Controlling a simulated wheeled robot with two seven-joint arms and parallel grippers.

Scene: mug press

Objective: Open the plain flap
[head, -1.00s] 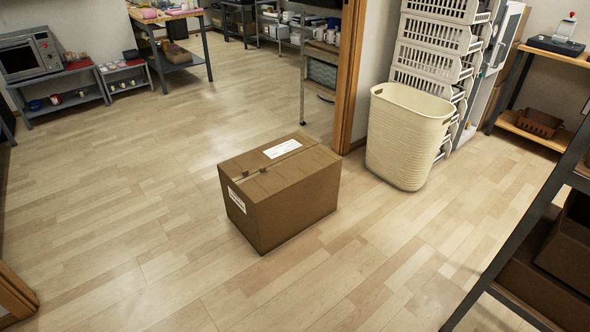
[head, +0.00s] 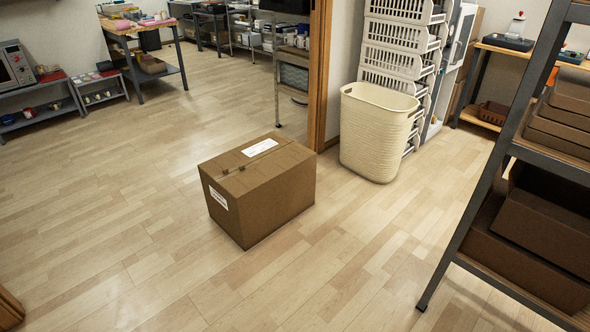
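A closed brown cardboard box (head: 258,187) stands on the wooden floor in the middle of the head view. A white label (head: 260,147) lies on its top and another white label (head: 218,198) is on its left side. A taped seam runs across the top. I cannot tell whether any part of this box is the plain flap, and no open flap shows. Neither of my grippers is in view.
A cream basket (head: 376,132) stands behind the box by a doorway post (head: 320,75). A dark metal shelf (head: 487,172) with brown boxes is at the right. A workbench (head: 150,50) stands at the back left. Floor (head: 100,240) left and front is clear.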

